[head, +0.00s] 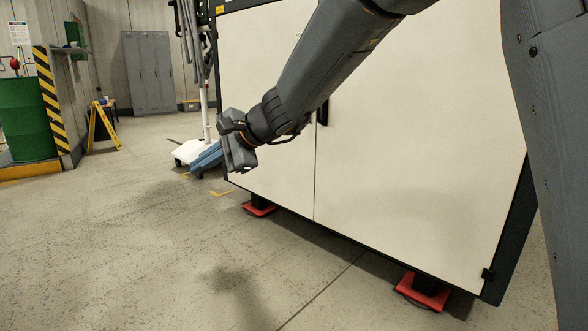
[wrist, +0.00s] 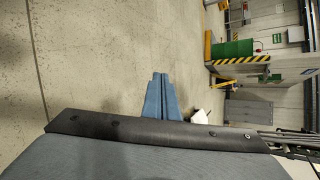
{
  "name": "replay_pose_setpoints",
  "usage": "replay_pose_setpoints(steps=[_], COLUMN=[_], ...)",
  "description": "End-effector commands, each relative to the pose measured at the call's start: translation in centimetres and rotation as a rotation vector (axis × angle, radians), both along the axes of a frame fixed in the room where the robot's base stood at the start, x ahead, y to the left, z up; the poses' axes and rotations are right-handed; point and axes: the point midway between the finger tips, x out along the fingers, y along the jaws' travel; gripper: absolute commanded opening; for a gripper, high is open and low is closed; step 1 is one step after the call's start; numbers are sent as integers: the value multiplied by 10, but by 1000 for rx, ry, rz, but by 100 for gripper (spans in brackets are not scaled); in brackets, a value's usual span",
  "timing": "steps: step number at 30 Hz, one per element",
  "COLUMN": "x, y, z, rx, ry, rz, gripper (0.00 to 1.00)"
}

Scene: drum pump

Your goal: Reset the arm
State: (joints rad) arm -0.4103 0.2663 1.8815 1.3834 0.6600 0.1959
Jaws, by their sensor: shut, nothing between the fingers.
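My arm reaches from the top right of the head view down to the left, in front of the white cabinet (head: 400,130). My gripper (head: 196,166) is at its end, left of the cabinet's lower left corner, with its blue fingers pointing down and left. In the wrist view the gripper (wrist: 160,76) has its fingers together, with nothing between them. It is apart from the floor and holds no object.
A white wheeled stand (head: 196,150) is just behind my gripper. A green drum (head: 25,120), a yellow floor sign (head: 102,127) and grey lockers (head: 148,72) stand farther back. Red feet (head: 422,291) support the cabinet. The floor (head: 120,240) at front left is clear.

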Motion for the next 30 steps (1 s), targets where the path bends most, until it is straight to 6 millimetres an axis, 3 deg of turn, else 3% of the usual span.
replay_pose_setpoints(steps=[1, 6, 9, 12, 18, 24, 26, 30], x=[-38, -149, -209, -257, -317, -355, -364, -359], y=[0, -23, -49, -80, -136, -187, -201, -206], z=[-5, -36, -57, -75, -103, -123, -128, -111], rx=[-66, -300, -434, -552, -729, -870, -910, -917], ry=[-30, -136, -201, -260, -351, -426, -450, -427], rz=[87, 386, 568, 732, 980, 1181, 1238, 1207], gripper=[0, 0, 0, 0, 0, 0, 0, 0])
